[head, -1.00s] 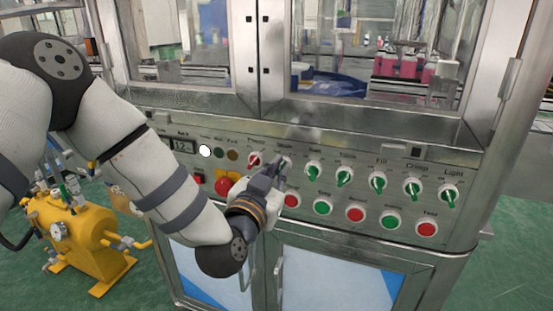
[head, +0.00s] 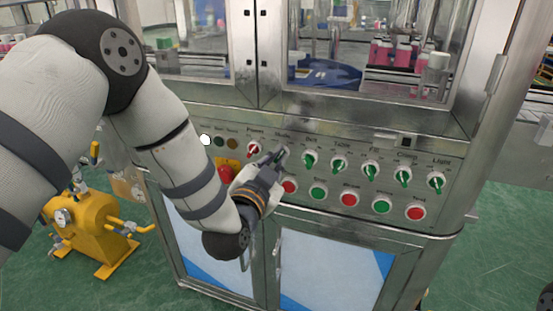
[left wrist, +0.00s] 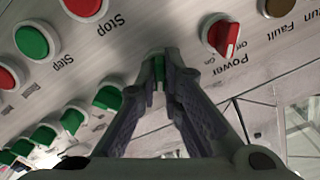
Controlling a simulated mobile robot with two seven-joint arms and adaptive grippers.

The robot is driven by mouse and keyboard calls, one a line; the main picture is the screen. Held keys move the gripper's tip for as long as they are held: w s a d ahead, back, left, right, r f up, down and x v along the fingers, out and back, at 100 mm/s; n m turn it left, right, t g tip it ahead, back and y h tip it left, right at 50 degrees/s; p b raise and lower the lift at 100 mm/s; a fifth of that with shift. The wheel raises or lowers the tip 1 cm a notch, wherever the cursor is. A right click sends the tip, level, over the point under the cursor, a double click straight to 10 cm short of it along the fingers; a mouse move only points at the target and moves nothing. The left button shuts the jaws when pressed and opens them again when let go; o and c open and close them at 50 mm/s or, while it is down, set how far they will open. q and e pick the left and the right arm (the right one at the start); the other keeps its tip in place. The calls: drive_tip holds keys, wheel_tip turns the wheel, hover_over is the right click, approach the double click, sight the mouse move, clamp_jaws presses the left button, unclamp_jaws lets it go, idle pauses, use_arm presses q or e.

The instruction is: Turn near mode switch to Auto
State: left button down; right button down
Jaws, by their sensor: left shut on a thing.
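The row of rotary switches is on the machine's grey control panel (head: 380,155). My left gripper (head: 280,154) is at the mode switch, just right of the red power switch (head: 254,149). In the left wrist view the mode switch's green handle (left wrist: 158,65) shows between the fingertips of my left gripper (left wrist: 165,60), which is shut on it. The fingers hide most of the switch and its label, so its pointing direction cannot be read. My right gripper is not in view.
Several green-handled switches continue to the right, starting with one close by (head: 310,160). Red and green push buttons sit below, including a red one (head: 289,187). A red emergency stop (head: 226,173) is left of my gripper. A yellow tank (head: 85,225) stands at the left.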

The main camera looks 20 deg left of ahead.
use_arm(q)
drive_tip(key=c, duration=1.7)
unclamp_jaws()
drive_tip(key=s, duration=1.2)
drive_tip(key=shift+a, duration=0.2)
